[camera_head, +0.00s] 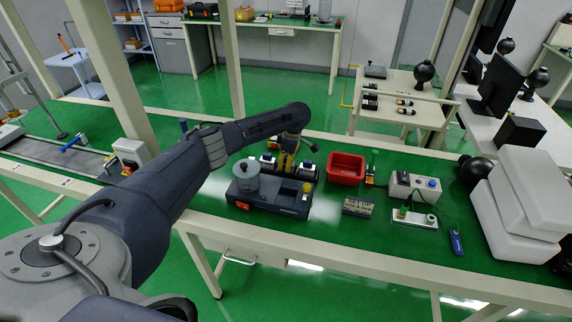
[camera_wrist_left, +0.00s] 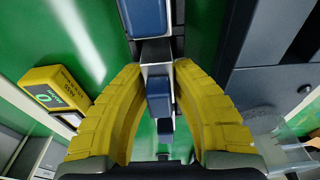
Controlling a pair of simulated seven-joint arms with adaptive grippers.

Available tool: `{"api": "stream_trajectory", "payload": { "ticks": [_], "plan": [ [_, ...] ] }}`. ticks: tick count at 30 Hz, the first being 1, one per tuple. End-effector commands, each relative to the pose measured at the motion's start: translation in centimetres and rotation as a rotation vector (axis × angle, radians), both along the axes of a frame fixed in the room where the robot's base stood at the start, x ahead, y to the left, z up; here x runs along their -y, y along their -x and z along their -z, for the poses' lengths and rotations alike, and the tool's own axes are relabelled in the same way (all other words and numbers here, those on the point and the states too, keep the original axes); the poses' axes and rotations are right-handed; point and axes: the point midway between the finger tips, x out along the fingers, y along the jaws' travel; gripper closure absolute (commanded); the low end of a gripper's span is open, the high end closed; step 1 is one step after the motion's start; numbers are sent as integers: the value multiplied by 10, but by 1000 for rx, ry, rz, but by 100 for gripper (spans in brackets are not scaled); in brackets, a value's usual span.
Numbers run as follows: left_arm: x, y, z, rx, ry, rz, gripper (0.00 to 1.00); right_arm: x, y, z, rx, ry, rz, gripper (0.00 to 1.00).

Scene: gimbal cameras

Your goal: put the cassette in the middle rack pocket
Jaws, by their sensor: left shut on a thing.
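My left gripper (camera_head: 287,162) has yellow fingers and points down over the dark rack (camera_head: 303,176) on the green bench. In the left wrist view, the fingertips (camera_wrist_left: 161,68) close on a narrow pale-grey and blue piece, the cassette (camera_wrist_left: 156,54). Its lower part and the pocket under it are hard to make out. Blue-and-white blocks show on either side of the gripper in the head view. The fingers hide the middle of the rack, so I cannot tell how deep the cassette sits. My right gripper is in neither view.
A dark machine (camera_head: 285,208) with a grey canister (camera_head: 245,174) stands in front of the rack. A red bin (camera_head: 346,168) sits to the right, with a grey control box (camera_head: 414,186) beyond it.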

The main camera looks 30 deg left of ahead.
Motion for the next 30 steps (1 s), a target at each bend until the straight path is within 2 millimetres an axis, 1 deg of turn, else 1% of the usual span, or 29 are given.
{"api": "stream_trajectory", "payload": {
  "ticks": [9,10,14,15,23,26,30],
  "plan": [
    [0,0,3,0,1,0,100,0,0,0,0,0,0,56],
    [0,0,3,0,1,0,73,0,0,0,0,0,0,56],
    [0,0,2,0,1,0,58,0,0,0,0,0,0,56],
    [0,0,2,0,1,0,56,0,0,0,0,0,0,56],
    [0,0,1,1,1,0,56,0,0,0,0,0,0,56],
    [1,-1,-5,2,2,0,56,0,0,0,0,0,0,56],
    [4,-2,-24,4,2,1,56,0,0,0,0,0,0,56]
  ]
}}
